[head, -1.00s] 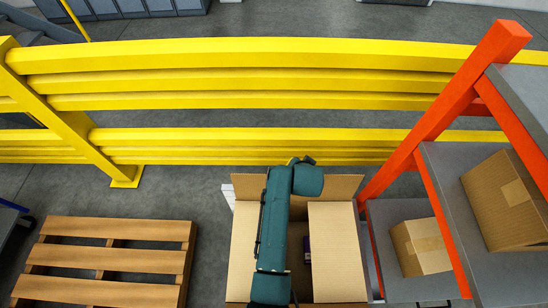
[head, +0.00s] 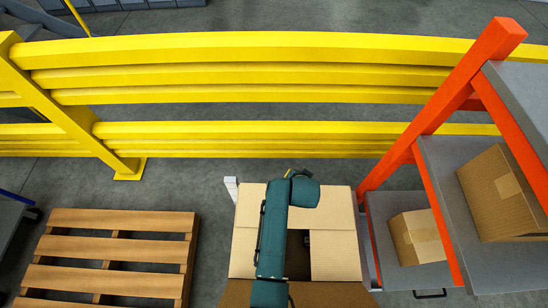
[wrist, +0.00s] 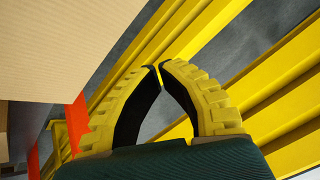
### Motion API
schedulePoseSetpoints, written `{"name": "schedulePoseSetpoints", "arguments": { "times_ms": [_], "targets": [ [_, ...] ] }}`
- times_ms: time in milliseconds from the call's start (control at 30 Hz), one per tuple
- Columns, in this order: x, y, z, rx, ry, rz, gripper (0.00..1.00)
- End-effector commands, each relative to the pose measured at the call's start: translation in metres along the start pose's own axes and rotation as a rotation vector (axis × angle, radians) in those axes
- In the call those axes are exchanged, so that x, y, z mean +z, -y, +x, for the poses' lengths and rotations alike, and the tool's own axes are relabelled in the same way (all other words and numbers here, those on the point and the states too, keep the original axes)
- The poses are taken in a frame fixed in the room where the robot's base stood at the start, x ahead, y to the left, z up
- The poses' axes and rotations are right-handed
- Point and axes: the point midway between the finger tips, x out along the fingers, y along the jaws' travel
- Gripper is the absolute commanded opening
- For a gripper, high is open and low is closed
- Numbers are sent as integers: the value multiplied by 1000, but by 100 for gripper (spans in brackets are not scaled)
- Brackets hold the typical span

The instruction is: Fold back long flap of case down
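The cardboard case (head: 336,258) stands open-topped below my arm in the head view. Its back long flap (head: 335,205) lies inward and looks nearly flat over the back part of the top. The two short side flaps lie folded in, with a dark gap between them. The front long flap (head: 330,295) shows at the bottom edge. My gripper (wrist: 159,66) is shut and empty, its yellow-and-black fingertips together. In the head view my arm crosses the case and hides most of the gripper near the back edge. A cardboard panel fills the wrist view's upper left.
A yellow guard rail (head: 260,50) runs behind the case. An orange-framed shelf rack (head: 440,95) with cartons (head: 420,237) stands close on the right. A wooden pallet (head: 110,250) lies on the left, with bare floor between it and the case.

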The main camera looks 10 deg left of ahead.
Motion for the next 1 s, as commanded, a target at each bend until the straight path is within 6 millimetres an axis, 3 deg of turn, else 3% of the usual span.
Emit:
{"name": "schedulePoseSetpoints", "arguments": {
  "times_ms": [1000],
  "targets": [
    [-61,28,48,-2,-7,0,0]
  ]
}}
